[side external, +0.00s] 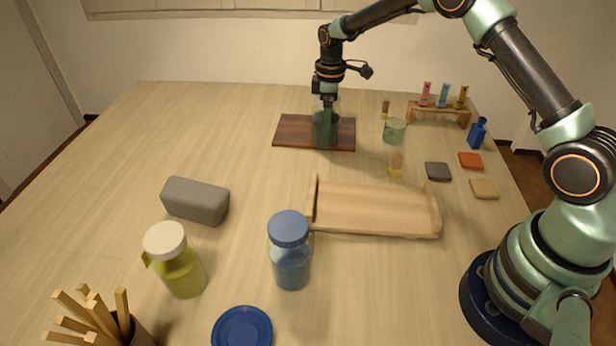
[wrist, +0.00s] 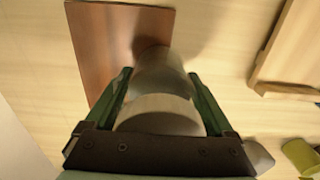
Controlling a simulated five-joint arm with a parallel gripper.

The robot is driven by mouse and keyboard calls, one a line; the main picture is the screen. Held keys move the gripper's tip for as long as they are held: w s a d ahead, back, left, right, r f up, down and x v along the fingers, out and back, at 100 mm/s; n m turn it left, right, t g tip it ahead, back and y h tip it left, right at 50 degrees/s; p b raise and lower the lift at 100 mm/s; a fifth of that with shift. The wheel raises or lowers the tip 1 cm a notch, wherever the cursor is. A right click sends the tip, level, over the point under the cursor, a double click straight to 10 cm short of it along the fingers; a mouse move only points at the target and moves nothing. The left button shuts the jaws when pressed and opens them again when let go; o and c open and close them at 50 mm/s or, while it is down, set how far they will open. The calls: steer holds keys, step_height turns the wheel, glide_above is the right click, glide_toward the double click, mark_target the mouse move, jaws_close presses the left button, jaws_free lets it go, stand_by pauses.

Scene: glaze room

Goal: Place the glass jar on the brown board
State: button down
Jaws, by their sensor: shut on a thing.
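The brown board (side external: 295,131) lies flat at the back middle of the table. My gripper (side external: 326,108) points down over its right part and is shut on the glass jar (side external: 326,132), which looks upright and dark greenish. In the wrist view the jar (wrist: 160,82) sits between the two green fingers of my gripper (wrist: 160,76), with its pale rim toward the camera. The board (wrist: 105,40) shows beyond it, and the jar overlaps the board's edge there. I cannot tell whether the jar's base touches the board.
A greenish glass (side external: 395,131) stands right of the board, before a rack of vials (side external: 438,108). A wooden tray (side external: 375,208), blue-lidded jar (side external: 290,255), white-lidded jar (side external: 178,265) and grey block (side external: 195,201) stand nearer. The table left of the board is clear.

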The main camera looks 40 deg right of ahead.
jaws_free()
steer(key=shift+f, duration=0.15)
